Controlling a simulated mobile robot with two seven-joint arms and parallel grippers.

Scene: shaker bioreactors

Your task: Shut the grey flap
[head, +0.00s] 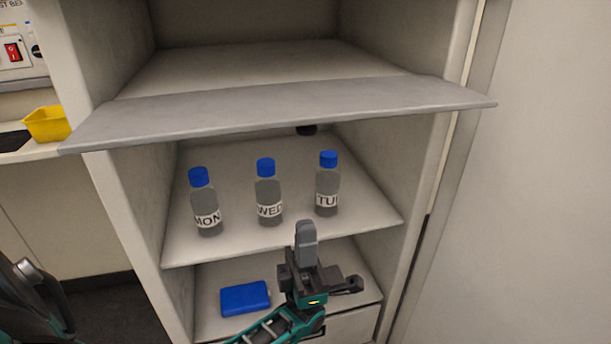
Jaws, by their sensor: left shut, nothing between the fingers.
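The grey flap (280,108) sticks out roughly level from the front of the cabinet, at the height of the upper shelf, so it stands open. Its left front corner reaches past the cabinet's left side, and its right corner past the right side. My left gripper (306,232) is below the flap and apart from it, in front of the middle shelf. Its fingers are together, pointing up, with nothing between them. My right gripper is not in view.
Three blue-capped bottles, labelled MON (207,211), WED (268,196) and TUE, partly readable (327,188), stand on the middle shelf (240,246). A blue box (245,298) lies on the lower shelf. A yellow tray (47,124) sits on the left counter. The upper compartment looks empty.

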